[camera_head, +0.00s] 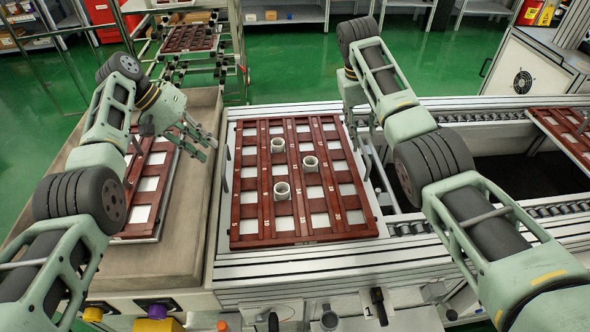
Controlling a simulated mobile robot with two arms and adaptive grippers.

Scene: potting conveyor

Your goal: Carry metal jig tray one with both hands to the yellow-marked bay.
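A metal jig tray (374,215) with a red-brown lattice lies flat on the conveyor in the middle, with a thin upright handle on each side. Three white rings (282,190) stand on its lattice. A second, similar tray (150,228) lies on the left bench, partly covered by my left arm. My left gripper (203,143) hangs between the two trays with fingers spread, apart from the middle tray's left handle. My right gripper (362,125) is over the middle tray's upper right edge; its finger gap is unclear. No yellow-marked bay is recognisable.
A third tray (571,133) lies at the right end of the conveyor. Rollers (480,118) and a dark gap (500,168) lie right of the middle tray. A wire rack (200,66) with another tray stands behind. A white machine (530,70) stands at the back right.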

